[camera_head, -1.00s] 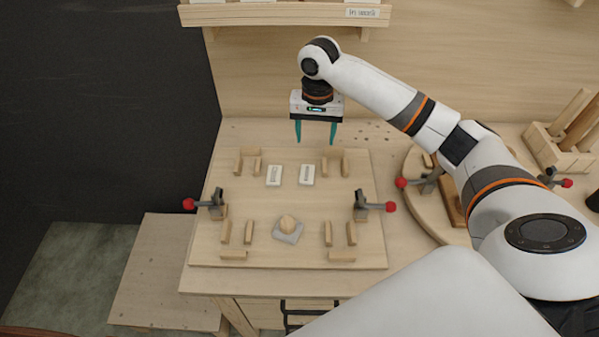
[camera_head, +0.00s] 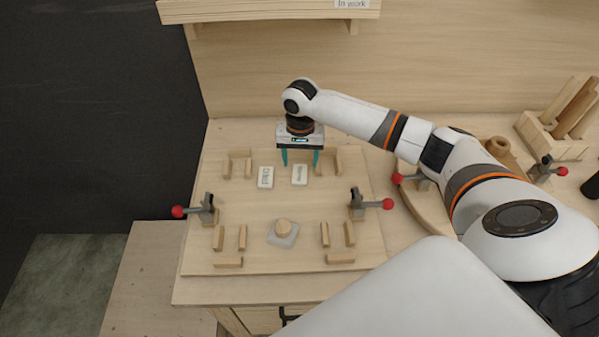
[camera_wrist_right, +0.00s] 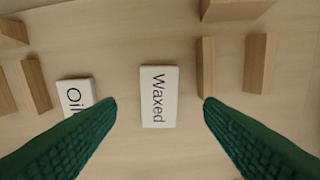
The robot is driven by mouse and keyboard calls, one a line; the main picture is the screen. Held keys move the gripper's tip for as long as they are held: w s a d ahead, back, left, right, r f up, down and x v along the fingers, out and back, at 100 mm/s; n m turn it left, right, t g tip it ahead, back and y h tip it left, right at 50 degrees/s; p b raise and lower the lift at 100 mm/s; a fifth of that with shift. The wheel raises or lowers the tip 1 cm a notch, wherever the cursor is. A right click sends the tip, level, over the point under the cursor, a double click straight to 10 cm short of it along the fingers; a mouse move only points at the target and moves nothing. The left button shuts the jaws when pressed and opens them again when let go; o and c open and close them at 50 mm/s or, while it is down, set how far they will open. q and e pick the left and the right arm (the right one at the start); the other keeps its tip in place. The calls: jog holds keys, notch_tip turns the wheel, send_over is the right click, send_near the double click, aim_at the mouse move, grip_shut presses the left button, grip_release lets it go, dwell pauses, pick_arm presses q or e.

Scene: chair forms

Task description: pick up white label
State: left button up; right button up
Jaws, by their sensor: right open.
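Two white labels lie flat on the wooden jig board. The one marked "Waxed" (camera_wrist_right: 159,97) is centred between my open fingers in the right wrist view, and it shows in the head view as the right-hand label (camera_head: 300,175). The other label (camera_head: 265,177), whose text starts "Oil" in the wrist view (camera_wrist_right: 75,97), lies to its left, partly hidden by a finger. My right gripper (camera_head: 301,162) is open and empty, its green fingers pointing down above the "Waxed" label. My left gripper is not in view.
Wooden blocks (camera_head: 338,161) stand close beside the labels. Toggle clamps with red knobs (camera_head: 178,212) flank the board (camera_head: 281,255). A round wooden knob on a grey base (camera_head: 283,230) sits at the front. A shelf (camera_head: 260,11) hangs above.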

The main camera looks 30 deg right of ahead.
aim_at(300, 172)
jog(key=shift+w+f+p, duration=0.1)
jog(key=shift+f+p, duration=0.25)
jog(key=shift+f, duration=1.6)
jog(key=c, duration=1.1)
jog(key=shift+o, duration=0.2)
jog(key=shift+r, duration=0.1)
